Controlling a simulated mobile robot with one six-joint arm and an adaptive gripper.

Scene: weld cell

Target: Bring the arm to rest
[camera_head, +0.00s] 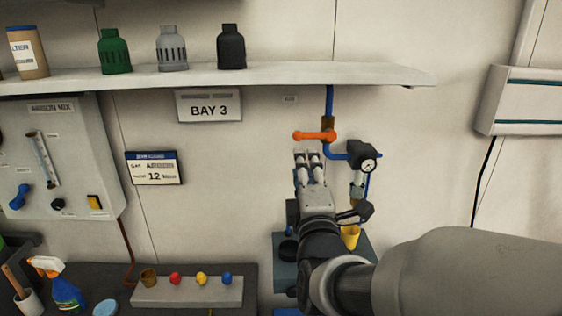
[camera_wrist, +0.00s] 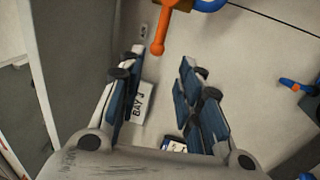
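My gripper (camera_head: 307,158) is raised in front of the wall, pointing up just below an orange valve handle (camera_head: 314,135) on a blue pipe. In the wrist view its two blue-padded fingers (camera_wrist: 162,60) stand apart with nothing held between them. The orange handle (camera_wrist: 158,35) shows beyond the fingertips there, apparently clear of them. My arm comes in from the lower right of the head view and hides part of the stand below the pipe.
A shelf (camera_head: 290,74) with several bottles runs above. A pressure gauge (camera_head: 368,165) sits right of my gripper. A bench at lower left bears a block (camera_head: 188,293) with coloured knobs and a spray bottle (camera_head: 66,290). A wall box (camera_head: 525,100) hangs at right.

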